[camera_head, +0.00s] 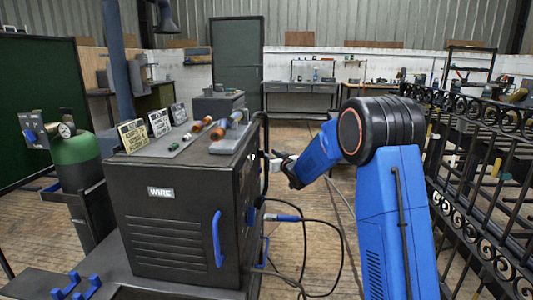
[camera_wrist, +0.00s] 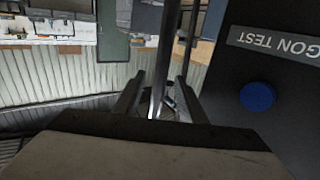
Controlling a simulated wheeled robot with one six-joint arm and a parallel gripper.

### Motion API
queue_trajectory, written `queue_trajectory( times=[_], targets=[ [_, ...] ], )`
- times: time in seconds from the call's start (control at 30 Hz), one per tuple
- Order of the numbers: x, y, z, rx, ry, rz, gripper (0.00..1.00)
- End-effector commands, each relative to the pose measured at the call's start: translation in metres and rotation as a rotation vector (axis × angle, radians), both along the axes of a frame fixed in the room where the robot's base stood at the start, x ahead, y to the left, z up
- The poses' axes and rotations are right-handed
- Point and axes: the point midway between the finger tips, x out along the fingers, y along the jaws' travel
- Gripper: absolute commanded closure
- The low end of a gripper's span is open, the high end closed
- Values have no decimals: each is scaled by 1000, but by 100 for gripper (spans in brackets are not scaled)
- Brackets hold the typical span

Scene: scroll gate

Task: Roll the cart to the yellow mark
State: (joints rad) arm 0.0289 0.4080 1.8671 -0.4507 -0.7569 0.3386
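The cart is a dark welding cart (camera_head: 160,235) at the left and middle of the head view, with a "WIRE" label and a blue handle on its front. A green gas cylinder (camera_head: 76,160) stands at its left. My gripper (camera_head: 272,158) is at the cart's far right side, close to a black upright bar (camera_head: 265,128). In the wrist view, which is upside down, my gripper's two fingers (camera_wrist: 160,80) are apart, with a thin upright bar (camera_wrist: 164,50) appearing between them. I cannot tell whether they touch it. I see no yellow mark on the floor.
A black scrolled iron gate or fence (camera_head: 480,190) runs along the right. Cables (camera_head: 325,225) lie on the wooden floor between cart and arm. A grey bench (camera_head: 300,88) stands at the back wall. A green panel (camera_head: 40,110) is at the left.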

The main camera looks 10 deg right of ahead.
Motion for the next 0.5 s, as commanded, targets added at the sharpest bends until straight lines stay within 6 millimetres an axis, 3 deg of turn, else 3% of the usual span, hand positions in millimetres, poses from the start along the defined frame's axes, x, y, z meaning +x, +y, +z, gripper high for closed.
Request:
queue_trajectory(
  times=[0.2,0.5],
  targets=[
    [25,8,-1,0,1,1,63],
    [33,9,0,0,0,0,63]
  ],
)
